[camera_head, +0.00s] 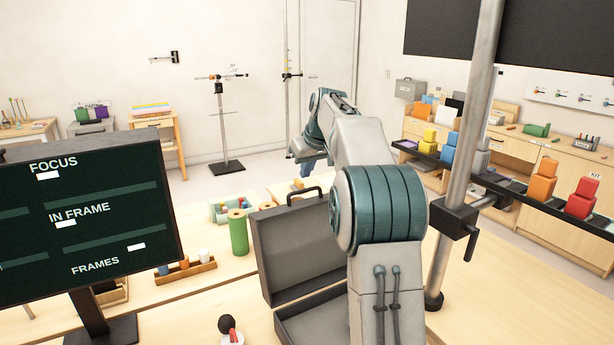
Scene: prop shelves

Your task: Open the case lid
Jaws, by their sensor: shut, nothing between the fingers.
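The grey case stands on the wooden table in front of me, partly behind my arm. Its lid (286,252) stands up, tilted back from the base, with a dark handle (304,196) on its top edge. The case base (300,328) shows its open inside at the bottom of the view. My arm rises across the right part of the case and reaches forward above and beyond the lid. My gripper at the arm's far end is hidden behind the arm links. I cannot see any contact between it and the lid.
A green cylinder (238,232) and a wooden block holder (186,271) stand left of the case. A dark screen (85,215) fills the left. A metal post (470,150) with a clamp stands close on the right. A small red-and-black joystick (228,328) sits in front.

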